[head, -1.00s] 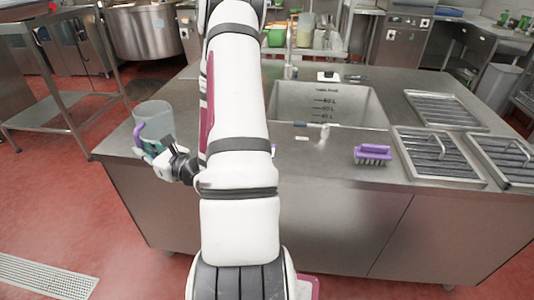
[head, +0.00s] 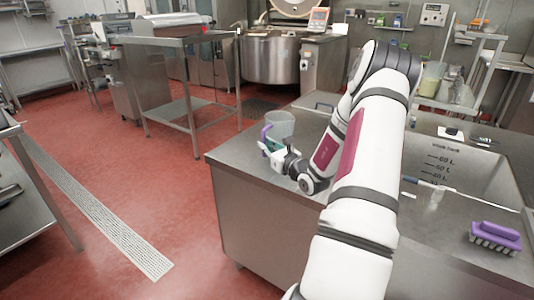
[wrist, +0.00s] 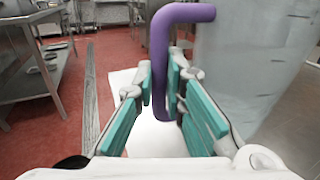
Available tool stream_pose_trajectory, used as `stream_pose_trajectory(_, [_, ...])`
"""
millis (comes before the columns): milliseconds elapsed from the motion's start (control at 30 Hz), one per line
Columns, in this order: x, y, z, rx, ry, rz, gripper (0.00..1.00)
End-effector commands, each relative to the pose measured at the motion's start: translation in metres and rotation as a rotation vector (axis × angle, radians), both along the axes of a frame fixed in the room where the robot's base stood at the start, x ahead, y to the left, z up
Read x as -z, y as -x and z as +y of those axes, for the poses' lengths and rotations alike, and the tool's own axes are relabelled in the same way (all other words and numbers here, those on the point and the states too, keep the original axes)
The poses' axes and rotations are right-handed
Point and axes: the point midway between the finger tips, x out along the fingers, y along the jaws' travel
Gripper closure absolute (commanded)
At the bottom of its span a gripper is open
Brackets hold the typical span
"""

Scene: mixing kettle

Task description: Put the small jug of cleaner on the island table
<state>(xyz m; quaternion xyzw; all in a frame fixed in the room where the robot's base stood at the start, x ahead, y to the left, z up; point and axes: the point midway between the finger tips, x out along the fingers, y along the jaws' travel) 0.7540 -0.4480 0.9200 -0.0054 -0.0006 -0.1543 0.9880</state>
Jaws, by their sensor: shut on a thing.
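A small clear jug (head: 281,124) with a purple handle (wrist: 158,60) shows at the back left corner of the steel counter with the sink (head: 245,160). My gripper (head: 272,146) is shut on the purple handle. In the wrist view its teal finger pads (wrist: 165,98) stand on both sides of the handle, and the jug body (wrist: 250,65) fills the right side. I cannot tell whether the jug's base touches the counter. A steel table (head: 165,41) with a lower shelf stands farther back left. I cannot tell which surface is the island table.
A purple brush (head: 496,237) and a squeegee (head: 430,184) lie by the sink (head: 465,165). A big kettle (head: 270,58) stands at the back. Another steel table edge (head: 20,170) is at far left. Red floor with a drain grate (head: 95,215) is open between.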

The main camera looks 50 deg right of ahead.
Motion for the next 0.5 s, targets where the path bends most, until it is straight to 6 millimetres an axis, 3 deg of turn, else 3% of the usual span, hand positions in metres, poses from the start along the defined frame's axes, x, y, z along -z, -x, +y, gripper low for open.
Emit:
stream_pose_trajectory(233, [0.005,-0.008,-0.014,-0.001,-0.001,0.000,1.00])
stream_pose_trajectory(500, [0.036,-0.008,-0.014,-0.001,-0.001,0.001,1.00])
